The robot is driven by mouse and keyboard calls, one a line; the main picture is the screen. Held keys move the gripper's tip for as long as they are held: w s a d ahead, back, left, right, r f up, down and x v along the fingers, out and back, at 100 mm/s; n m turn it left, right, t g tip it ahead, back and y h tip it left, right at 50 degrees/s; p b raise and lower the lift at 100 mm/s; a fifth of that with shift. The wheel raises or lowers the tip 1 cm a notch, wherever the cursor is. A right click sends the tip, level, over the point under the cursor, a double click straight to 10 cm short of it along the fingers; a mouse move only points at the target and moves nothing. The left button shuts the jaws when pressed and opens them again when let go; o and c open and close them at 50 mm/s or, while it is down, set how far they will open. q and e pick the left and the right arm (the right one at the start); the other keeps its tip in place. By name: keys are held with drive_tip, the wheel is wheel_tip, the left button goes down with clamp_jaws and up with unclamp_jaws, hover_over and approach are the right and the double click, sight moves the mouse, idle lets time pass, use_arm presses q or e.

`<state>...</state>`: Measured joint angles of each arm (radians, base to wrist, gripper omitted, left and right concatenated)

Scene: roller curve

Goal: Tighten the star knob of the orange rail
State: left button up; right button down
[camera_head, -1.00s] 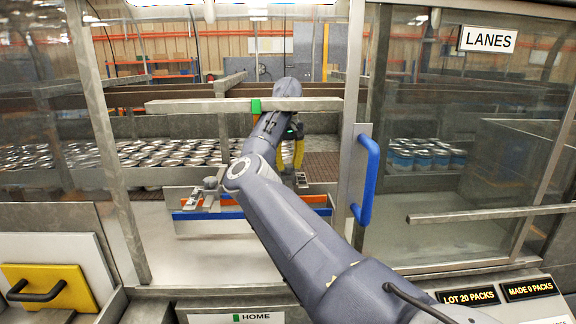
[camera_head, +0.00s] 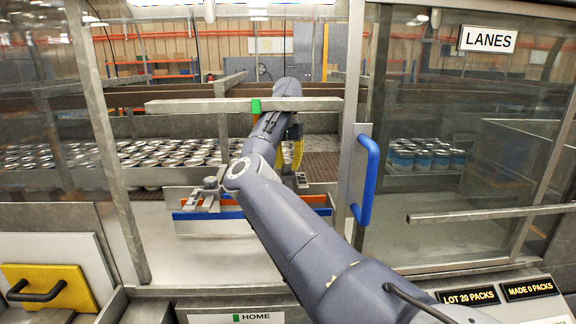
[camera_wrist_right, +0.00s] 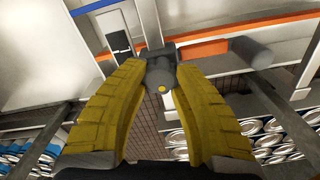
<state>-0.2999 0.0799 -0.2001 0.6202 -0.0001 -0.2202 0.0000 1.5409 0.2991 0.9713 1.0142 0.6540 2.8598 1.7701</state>
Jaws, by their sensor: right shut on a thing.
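The orange rail (camera_head: 313,199) runs across the opening, above a blue rail (camera_head: 229,215). In the right wrist view the orange rail (camera_wrist_right: 203,50) crosses behind a dark grey knob (camera_wrist_right: 160,72) with a small yellow centre. My right gripper (camera_wrist_right: 158,66), with yellow ribbed fingers, is shut on this knob, one fingertip at each side. In the head view my right gripper (camera_head: 291,155) is partly hidden behind my own arm, and the knob is hidden there. My left gripper is not in view.
Many cans (camera_head: 165,155) stand behind the rails, and blue-banded cans (camera_head: 428,157) stand at the right.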

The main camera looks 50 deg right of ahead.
sight(289, 165)
drive_tip(key=shift+r, duration=0.2)
drive_tip(key=c, duration=0.9)
unclamp_jaws()
drive_tip(key=shift+f, duration=0.1)
wheel_tip(289, 165, up, 12)
drive_tip(key=shift+r, duration=0.1)
drive_tip(key=shift+s, duration=0.15)
